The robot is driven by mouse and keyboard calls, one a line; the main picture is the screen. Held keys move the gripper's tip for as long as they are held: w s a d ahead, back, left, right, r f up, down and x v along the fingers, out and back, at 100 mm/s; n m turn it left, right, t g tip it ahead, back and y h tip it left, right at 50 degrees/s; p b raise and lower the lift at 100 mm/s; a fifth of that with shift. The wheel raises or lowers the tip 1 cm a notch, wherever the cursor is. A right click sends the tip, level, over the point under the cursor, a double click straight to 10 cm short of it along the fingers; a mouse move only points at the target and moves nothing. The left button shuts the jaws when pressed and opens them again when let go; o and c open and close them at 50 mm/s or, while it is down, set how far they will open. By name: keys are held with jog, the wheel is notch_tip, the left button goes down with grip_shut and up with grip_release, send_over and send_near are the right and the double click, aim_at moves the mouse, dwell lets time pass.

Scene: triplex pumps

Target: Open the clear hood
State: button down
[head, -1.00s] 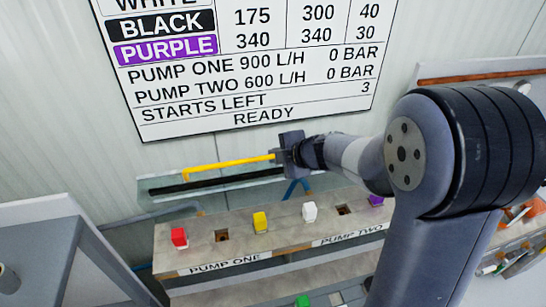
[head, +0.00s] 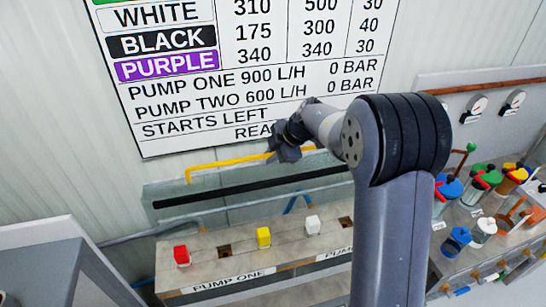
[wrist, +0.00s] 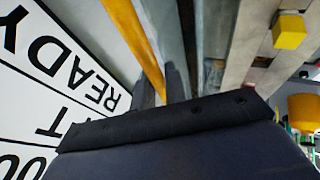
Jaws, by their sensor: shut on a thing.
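The clear hood (head: 240,208) is a see-through panel with a black strip, standing raised at the back of the pump bench, below the wall sign. Its yellow handle bar (head: 225,162) runs along the upper edge. My gripper (head: 287,152) is shut on the right part of this bar. In the wrist view the yellow bar (wrist: 135,38) runs down between my gripper's dark fingers (wrist: 160,88); the exact grip is partly hidden by the gripper body.
The bench (head: 215,284) below holds a red block (head: 181,256), a yellow block (head: 263,237) and a white block (head: 312,224), beside square holes. The sign (head: 240,75) is close behind my gripper. Coloured-lid containers (head: 484,180) and gauges stand at right.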

jog(key=shift+w+a, duration=0.1)
jog(key=shift+w, duration=0.1)
dwell(0.3)
jog(key=c, duration=1.5)
grip_release()
jog(key=shift+f, duration=0.1)
jog(key=shift+o, duration=0.2)
jog(key=b+v, duration=0.1)
jog(key=v, duration=1)
jog(key=shift+w, duration=0.2)
jog(key=shift+a, duration=0.15)
